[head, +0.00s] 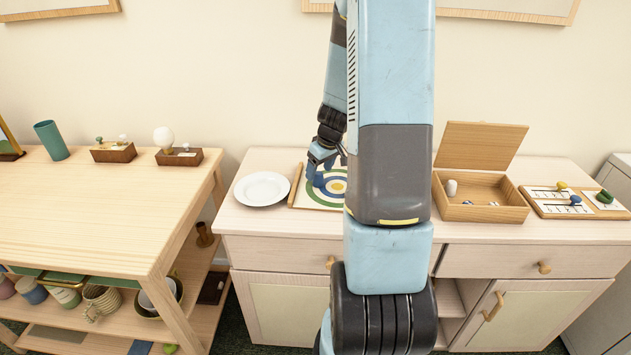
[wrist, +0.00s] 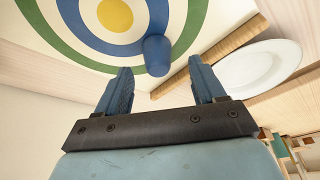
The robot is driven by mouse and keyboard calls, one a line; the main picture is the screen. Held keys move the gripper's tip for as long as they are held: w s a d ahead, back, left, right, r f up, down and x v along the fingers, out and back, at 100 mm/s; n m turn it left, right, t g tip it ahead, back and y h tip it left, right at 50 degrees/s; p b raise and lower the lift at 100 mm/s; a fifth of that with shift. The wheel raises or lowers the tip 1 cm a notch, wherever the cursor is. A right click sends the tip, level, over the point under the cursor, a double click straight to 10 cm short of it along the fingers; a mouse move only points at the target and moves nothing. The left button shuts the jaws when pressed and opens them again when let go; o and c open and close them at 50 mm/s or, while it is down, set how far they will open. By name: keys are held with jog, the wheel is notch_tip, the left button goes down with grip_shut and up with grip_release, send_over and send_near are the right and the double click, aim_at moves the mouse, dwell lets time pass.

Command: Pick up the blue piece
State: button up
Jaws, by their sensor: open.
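A blue piece (wrist: 157,54), a short cylinder, stands on a board (wrist: 75,35) with green, blue and yellow target rings. In the wrist view it is just beyond the fingertips and roughly centred between them. My gripper (wrist: 160,72) is open, with nothing between its fingers. In the head view my gripper (head: 325,160) is low over the left part of the target board (head: 322,203). The blue piece there is hard to tell from my blue fingers, and my arm hides the board's right side.
A wooden bar (head: 295,186) lies along the board's left edge, beside a white plate (head: 261,189). An open wooden box (head: 470,214) stands right of my arm. Further right is a tray (head: 543,210) with cards and coloured pieces, one of them blue (head: 576,199).

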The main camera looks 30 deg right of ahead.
aim_at(319, 173)
jog(key=shift+x, duration=1.95)
jog(key=shift+d, duration=0.2)
jog(key=shift+c, duration=0.3)
jog(key=c, duration=1.1)
